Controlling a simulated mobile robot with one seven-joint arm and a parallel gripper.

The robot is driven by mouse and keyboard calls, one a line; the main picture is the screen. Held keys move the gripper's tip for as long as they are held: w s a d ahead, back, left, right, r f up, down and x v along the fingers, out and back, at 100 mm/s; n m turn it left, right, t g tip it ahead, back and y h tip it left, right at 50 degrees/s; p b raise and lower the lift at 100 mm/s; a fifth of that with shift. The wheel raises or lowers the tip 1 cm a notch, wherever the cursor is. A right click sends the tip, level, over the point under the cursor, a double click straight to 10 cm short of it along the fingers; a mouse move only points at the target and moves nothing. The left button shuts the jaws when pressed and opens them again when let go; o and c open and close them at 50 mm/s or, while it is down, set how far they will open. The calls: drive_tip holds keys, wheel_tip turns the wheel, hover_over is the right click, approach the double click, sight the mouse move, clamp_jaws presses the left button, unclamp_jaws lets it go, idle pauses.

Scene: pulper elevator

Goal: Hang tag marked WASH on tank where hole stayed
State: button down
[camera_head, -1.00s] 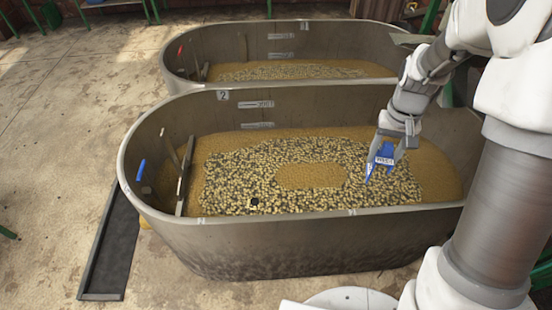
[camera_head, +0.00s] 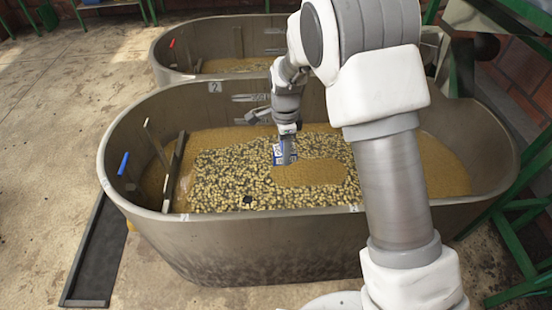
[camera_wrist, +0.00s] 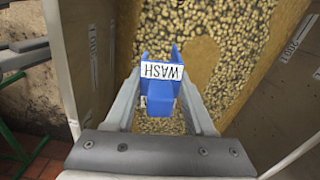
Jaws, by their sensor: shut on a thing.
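My gripper (camera_head: 286,137) is shut on a blue tag (camera_wrist: 161,106) with a white label reading WASH, upside down in the wrist view. It holds the tag above the near tank (camera_head: 250,240), which is marked 2. Floating beans in this tank surround an oval bare patch, the hole (camera_head: 318,173). The far tank (camera_head: 185,76) stands behind it. My arm hides much of that tank, and no hole shows in its visible part. A blue piece (camera_head: 123,163) is on the near tank's left inner wall, and a red piece (camera_head: 172,43) on the far tank's.
A board (camera_head: 175,172) leans inside the near tank's left end. A small black object (camera_head: 248,200) lies among the beans. A dark floor channel (camera_head: 95,250) runs left of the tank. Green metal frames (camera_head: 520,220) stand on the right. The floor at left is mostly clear.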

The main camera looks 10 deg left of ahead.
drive_tip(key=shift+s+a+f+m, duration=0.1)
drive_tip(key=shift+a+f+m, duration=0.4)
drive_tip(key=shift+a+f, duration=0.35)
drive_tip(key=shift+s+a+r, duration=0.1)
drive_tip(key=shift+s+a, duration=0.05)
drive_tip(key=shift+a, duration=0.1)
drive_tip(key=b, duration=0.3)
approach(280, 214)
drive_tip(key=shift+f, duration=2.7)
drive_tip(key=shift+f+b, duration=1.45)
drive_tip(key=shift+f, duration=0.45)
drive_tip(key=shift+c, duration=0.9)
unclamp_jaws()
